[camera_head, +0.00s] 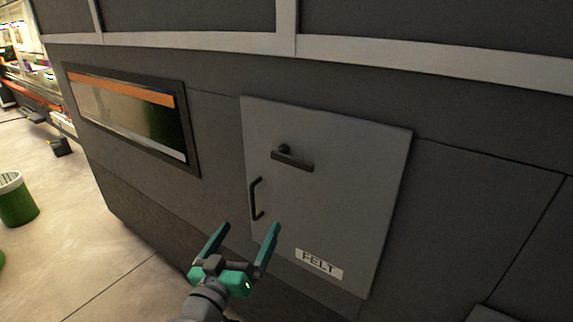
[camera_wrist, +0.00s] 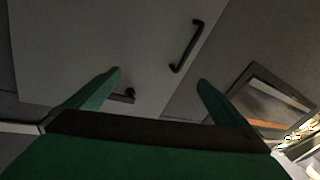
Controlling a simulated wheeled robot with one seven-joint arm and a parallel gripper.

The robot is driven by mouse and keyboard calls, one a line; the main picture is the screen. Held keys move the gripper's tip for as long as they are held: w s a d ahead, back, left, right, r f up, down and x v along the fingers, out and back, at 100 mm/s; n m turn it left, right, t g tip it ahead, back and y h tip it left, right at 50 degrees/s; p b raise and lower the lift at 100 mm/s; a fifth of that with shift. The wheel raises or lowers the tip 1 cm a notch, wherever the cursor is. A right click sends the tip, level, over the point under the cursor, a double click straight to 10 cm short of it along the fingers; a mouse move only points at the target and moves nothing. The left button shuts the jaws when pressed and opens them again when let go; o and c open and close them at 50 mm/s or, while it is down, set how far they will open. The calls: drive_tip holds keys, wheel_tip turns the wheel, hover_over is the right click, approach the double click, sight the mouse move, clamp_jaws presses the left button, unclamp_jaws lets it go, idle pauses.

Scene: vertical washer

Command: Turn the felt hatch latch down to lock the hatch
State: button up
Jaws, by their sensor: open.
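The felt hatch (camera_head: 345,200) is a light grey panel with a "FELT" label (camera_head: 319,263) near its lower edge. It looks closed, though its left edge cannot be judged exactly. The dark latch (camera_head: 292,160) is a bar on a round pivot near the top of the hatch, lying roughly sideways and pointing right. A dark handle (camera_head: 256,199) is at the hatch's left edge. My teal gripper (camera_head: 246,231) is open and empty, below the handle. In the wrist view the latch (camera_wrist: 124,97) is partly hidden behind a finger, and the handle (camera_wrist: 186,46) is clear.
A framed window (camera_head: 130,115) is left of the hatch in the dark machine wall. A green bin (camera_head: 16,200) stands on the floor at the far left. The wall right of the hatch is mostly flat.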

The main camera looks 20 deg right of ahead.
sight(291, 159)
wheel_tip(291, 159, up, 15)
drive_tip(key=s+d+m+g+h, duration=0.2)
drive_tip(key=d+m+g+h, duration=0.15)
drive_tip(key=m, duration=0.35)
drive_tip(key=shift+g, duration=0.35)
drive_tip(key=x, duration=1)
drive_tip(key=shift+w, duration=0.1)
drive_tip(key=shift+a, duration=0.1)
drive_tip(key=c, duration=1.3)
drive_tip(key=shift+o, duration=0.2)
